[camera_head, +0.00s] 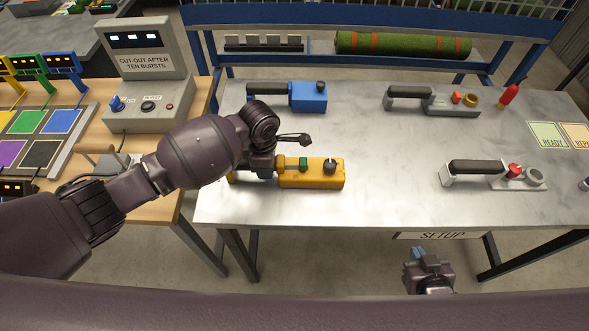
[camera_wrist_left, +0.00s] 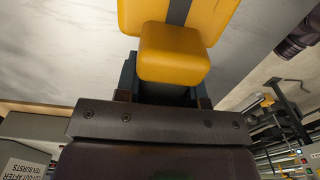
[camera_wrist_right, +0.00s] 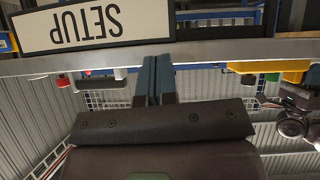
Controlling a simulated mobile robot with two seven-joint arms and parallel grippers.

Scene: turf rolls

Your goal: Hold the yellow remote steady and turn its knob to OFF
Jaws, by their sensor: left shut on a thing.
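The yellow remote (camera_head: 312,175) lies at the front left of the grey metal table. It has a green button (camera_head: 303,164) and a dark round knob (camera_head: 330,166) near its right end. The knob's setting is too small to read. My left gripper (camera_head: 264,166) is shut on the left, handle end of the remote; the left wrist view shows the yellow end (camera_wrist_left: 173,52) between the fingers. Part of the handle is hidden by my arm. My right gripper (camera_head: 416,256) is in front of the table, below its front edge, with its fingers together and empty (camera_wrist_right: 156,78).
A blue remote (camera_head: 309,97) stands behind the yellow one. Two grey remotes (camera_head: 455,104) (camera_head: 520,183) and a red object (camera_head: 509,95) are at the right. The SETUP sign (camera_head: 443,235) hangs on the front edge. The table middle is clear.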

